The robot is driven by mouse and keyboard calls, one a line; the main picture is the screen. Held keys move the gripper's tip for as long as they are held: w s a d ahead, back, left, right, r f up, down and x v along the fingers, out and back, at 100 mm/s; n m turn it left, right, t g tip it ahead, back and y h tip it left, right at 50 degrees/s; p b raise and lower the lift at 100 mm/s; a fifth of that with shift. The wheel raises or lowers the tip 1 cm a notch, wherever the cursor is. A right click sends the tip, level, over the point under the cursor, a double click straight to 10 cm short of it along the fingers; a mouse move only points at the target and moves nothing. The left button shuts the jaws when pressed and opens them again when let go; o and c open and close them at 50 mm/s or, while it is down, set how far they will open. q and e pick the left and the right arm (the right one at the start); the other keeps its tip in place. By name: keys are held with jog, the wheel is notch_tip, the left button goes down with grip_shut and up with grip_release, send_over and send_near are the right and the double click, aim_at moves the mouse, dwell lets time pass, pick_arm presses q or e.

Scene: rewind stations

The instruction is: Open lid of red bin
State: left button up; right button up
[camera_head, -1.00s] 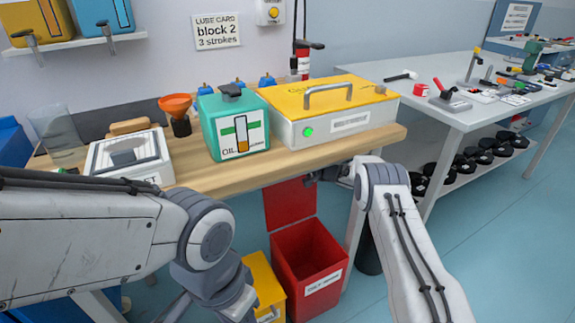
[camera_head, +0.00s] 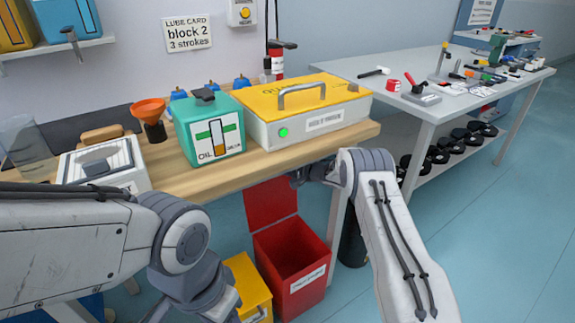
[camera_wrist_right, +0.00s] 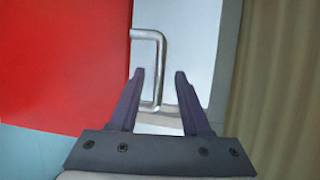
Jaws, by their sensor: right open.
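The red bin (camera_head: 291,262) stands on the floor under the workbench edge, its top open and its dark inside showing. Its red lid (camera_head: 270,203) stands raised at the back of the bin; a red surface also fills the left of the right wrist view (camera_wrist_right: 60,65). My right gripper (camera_head: 299,178) is open beside the lid's upper right edge, under the bench. In the right wrist view its fingers (camera_wrist_right: 160,75) are apart, with a metal bar handle (camera_wrist_right: 160,65) showing between them. I cannot tell whether they touch it. My left arm comes in from the left; its fingers are not shown.
A yellow bin (camera_head: 250,285) stands left of the red one. The wooden bench (camera_head: 200,187) carries a teal oil can (camera_head: 207,125) and a yellow-lidded box (camera_head: 310,105). A white table (camera_head: 440,105) stands at right. Floor at the lower right is clear.

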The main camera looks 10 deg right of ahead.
jog(key=p+v, duration=0.1)
jog(key=v, duration=0.6)
jog(key=shift+s+d, duration=0.2)
jog(key=shift+s, duration=0.1)
